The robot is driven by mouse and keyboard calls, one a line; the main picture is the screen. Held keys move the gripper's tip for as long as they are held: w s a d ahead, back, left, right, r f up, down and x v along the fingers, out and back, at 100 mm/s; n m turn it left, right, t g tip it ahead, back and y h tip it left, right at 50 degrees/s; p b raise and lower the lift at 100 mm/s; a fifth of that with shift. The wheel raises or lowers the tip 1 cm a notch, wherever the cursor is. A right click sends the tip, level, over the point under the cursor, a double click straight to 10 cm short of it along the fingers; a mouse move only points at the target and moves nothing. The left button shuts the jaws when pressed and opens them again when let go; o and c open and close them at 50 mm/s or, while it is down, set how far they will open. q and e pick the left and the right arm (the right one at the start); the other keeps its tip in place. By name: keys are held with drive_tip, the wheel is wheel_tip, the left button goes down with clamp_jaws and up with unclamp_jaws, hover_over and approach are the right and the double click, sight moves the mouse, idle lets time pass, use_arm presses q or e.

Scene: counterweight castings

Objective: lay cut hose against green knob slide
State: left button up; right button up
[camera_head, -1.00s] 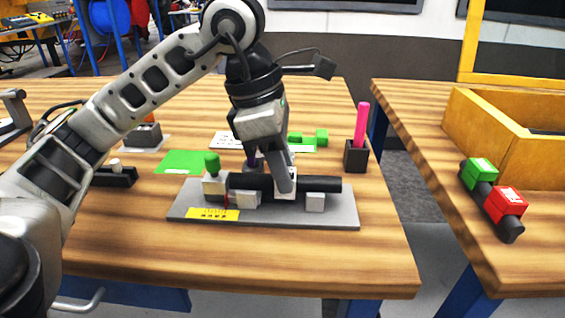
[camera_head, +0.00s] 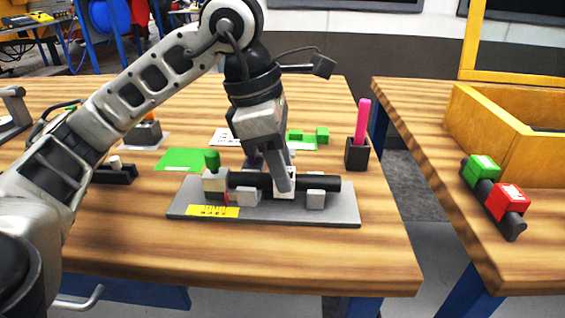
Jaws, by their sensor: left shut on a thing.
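The cut hose (camera_head: 318,184) is a black tube lying lengthwise above a grey base plate (camera_head: 335,215), over pale blocks. The green knob slide (camera_head: 212,163) stands at the plate's left end, a pale block with a green knob on top. The hose's left end appears to meet the slide's right side; I cannot tell whether they touch. My left gripper (camera_head: 284,188) points down and is shut on the hose near its middle. Its fingers hide part of the hose. My right gripper is not in view.
A black holder (camera_head: 356,154) with a pink stick stands behind the plate at right. A green sheet (camera_head: 181,161) and small green blocks (camera_head: 321,135) lie behind. A yellow bin (camera_head: 510,140) and a black bar with green and red blocks (camera_head: 494,193) are on the right table.

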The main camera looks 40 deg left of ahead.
use_arm(q)
drive_tip(key=shift+a, duration=0.1)
drive_tip(key=o, duration=1)
drive_tip(key=shift+s, duration=0.1)
drive_tip(key=shift+r, duration=0.1)
drive_tip(key=shift+r+p, duration=1.45)
drive_tip(key=shift+r, duration=0.35)
drive_tip(key=shift+r+p, duration=1.45)
drive_tip(key=shift+r, duration=0.25)
